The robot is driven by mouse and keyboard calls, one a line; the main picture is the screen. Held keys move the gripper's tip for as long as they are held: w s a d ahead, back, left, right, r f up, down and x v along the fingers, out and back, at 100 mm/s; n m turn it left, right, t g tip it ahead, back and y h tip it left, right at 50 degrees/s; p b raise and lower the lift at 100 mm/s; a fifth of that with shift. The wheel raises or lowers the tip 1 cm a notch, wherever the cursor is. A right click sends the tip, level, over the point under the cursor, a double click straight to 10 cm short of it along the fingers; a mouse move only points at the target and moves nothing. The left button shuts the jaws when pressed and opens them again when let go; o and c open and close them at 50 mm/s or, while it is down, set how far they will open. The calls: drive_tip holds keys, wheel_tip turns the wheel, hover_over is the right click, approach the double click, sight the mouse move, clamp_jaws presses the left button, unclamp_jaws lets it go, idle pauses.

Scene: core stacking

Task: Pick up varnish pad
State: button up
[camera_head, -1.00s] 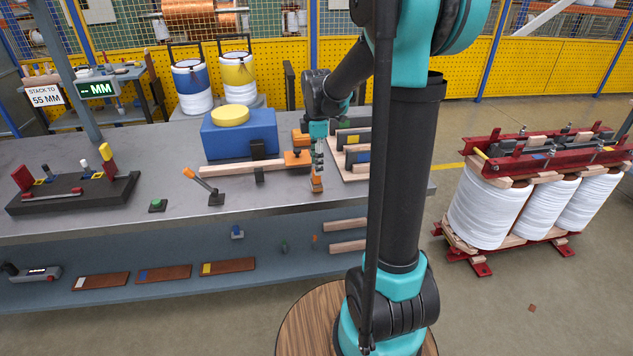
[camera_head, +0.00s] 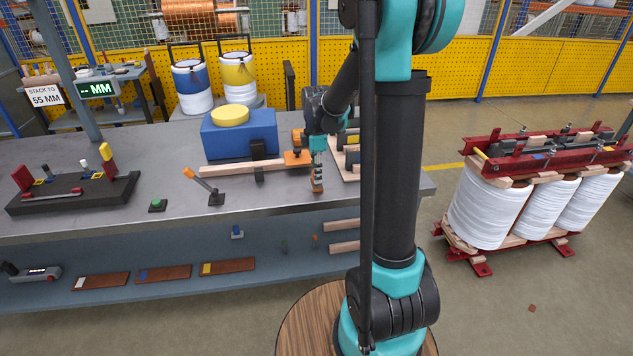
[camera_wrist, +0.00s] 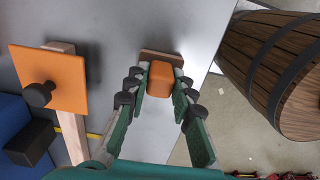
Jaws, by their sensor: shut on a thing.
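The varnish pad, an orange block with a brown strip at its far end, sits between my fingers in the wrist view (camera_wrist: 160,86). My gripper (camera_wrist: 158,80) is shut on it, with a finger along each side. In the head view my gripper (camera_head: 317,179) points down near the front right edge of the grey workbench (camera_head: 110,222). The pad is small and mostly hidden by the fingers there, and I cannot tell whether it touches the bench top.
An orange plate with a black knob (camera_wrist: 60,80) lies on a wooden bar left of my gripper. A blue block (camera_head: 240,136) carries a yellow disc (camera_head: 230,115). A lever with an orange handle (camera_head: 202,184) stands further left.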

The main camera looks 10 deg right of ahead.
clamp_jaws()
wheel_tip(320, 180, up, 20)
idle(0.4)
drive_tip(key=shift+o, duration=2.3)
unclamp_jaws()
clamp_jaws()
